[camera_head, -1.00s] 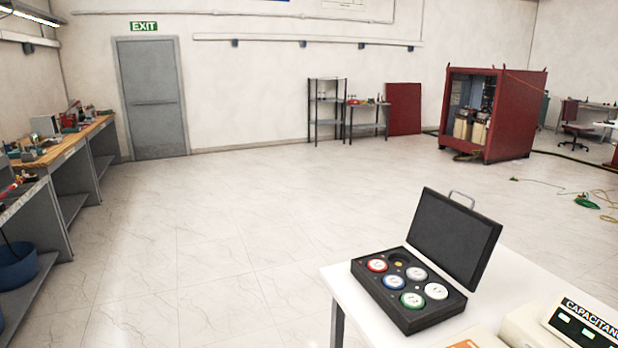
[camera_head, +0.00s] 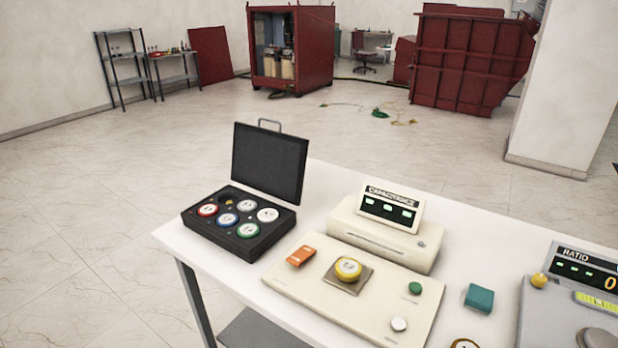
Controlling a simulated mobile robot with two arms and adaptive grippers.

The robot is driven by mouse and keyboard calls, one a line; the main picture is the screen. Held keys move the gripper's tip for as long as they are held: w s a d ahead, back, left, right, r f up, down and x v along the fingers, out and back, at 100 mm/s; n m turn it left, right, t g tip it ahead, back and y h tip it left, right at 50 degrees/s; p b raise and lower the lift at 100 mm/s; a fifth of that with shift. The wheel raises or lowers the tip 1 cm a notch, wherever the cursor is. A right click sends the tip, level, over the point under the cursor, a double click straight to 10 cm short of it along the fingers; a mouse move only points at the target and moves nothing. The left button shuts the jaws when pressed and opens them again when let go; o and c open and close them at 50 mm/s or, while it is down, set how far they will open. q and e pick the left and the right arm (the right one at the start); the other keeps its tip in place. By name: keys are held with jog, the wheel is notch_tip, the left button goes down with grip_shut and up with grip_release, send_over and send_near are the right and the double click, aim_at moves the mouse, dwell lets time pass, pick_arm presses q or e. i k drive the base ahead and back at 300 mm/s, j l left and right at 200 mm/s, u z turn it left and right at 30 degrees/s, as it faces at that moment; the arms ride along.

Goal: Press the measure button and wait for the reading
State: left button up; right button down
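A cream capacitance meter (camera_head: 385,235) with a tilted display (camera_head: 391,206) stands on the white table. Its display shows small green marks, too small to read. In front of it lies a flat cream panel (camera_head: 330,305) with a green button (camera_head: 415,288) and a white button (camera_head: 398,324) at its right side. I cannot tell which is the measure button. A yellow-rimmed round piece (camera_head: 348,269) sits on a square plate on the panel, with an orange block (camera_head: 300,256) to its left. Neither gripper is in view.
An open black case (camera_head: 240,225) with several coloured round pieces stands at the table's left. A teal block (camera_head: 479,298) and a grey ratio meter (camera_head: 575,290) stand at the right. Open floor lies beyond; a white pillar (camera_head: 568,90) stands back right.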

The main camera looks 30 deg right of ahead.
aim_at(416, 287)
jog(key=z, duration=1.4)
